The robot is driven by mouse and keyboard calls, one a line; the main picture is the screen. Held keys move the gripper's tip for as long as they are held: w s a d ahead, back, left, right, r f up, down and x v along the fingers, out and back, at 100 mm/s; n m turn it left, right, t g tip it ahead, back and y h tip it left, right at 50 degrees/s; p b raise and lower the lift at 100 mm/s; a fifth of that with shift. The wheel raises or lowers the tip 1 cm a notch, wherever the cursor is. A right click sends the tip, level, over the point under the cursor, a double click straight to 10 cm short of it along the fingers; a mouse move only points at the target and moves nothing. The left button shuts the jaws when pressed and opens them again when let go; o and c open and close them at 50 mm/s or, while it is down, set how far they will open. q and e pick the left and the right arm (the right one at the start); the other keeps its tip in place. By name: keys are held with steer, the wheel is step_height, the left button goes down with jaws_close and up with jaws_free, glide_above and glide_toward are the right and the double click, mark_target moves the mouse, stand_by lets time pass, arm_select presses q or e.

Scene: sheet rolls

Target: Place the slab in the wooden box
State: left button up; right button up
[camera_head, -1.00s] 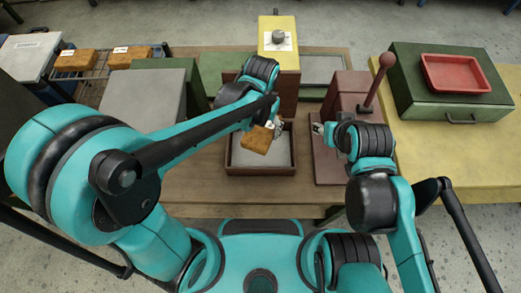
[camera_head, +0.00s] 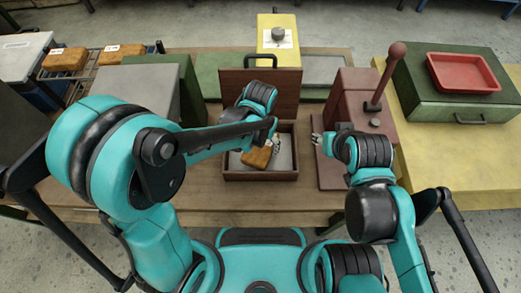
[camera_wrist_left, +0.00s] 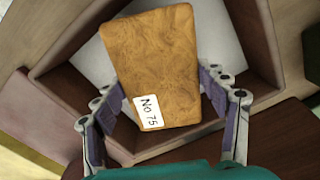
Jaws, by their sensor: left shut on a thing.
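The slab (camera_head: 258,156) is an orange-brown block, with a white label reading "No 75" in the left wrist view (camera_wrist_left: 152,62). My left gripper (camera_head: 270,145) is shut on it, with one finger on each side in the wrist view (camera_wrist_left: 168,100). The slab is over the opening of the wooden box (camera_head: 262,176), a dark brown open box with a pale grey floor. I cannot tell whether the slab touches the floor. The box's lid (camera_head: 285,85) stands upright behind it. My right gripper (camera_head: 318,138) is right of the box, its fingers small and unclear.
A reddish-brown press with a ball-topped lever (camera_head: 385,78) stands right of the box. A green case with a red tray (camera_head: 463,73) is farther right. A grey-topped block (camera_head: 150,85) stands left. Two similar slabs (camera_head: 120,54) lie on a rack at the back left.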

mark_target(261, 150)
arm_select(q)
steer(key=shift+f+b, duration=0.4)
steer(key=shift+f, duration=1)
steer(key=shift+f, duration=0.1)
steer(key=o, duration=1.5)
steer(key=shift+r, duration=0.4)
step_height(261, 150, up, 12)
steer(key=p, duration=0.4)
steer(key=shift+f, duration=0.25)
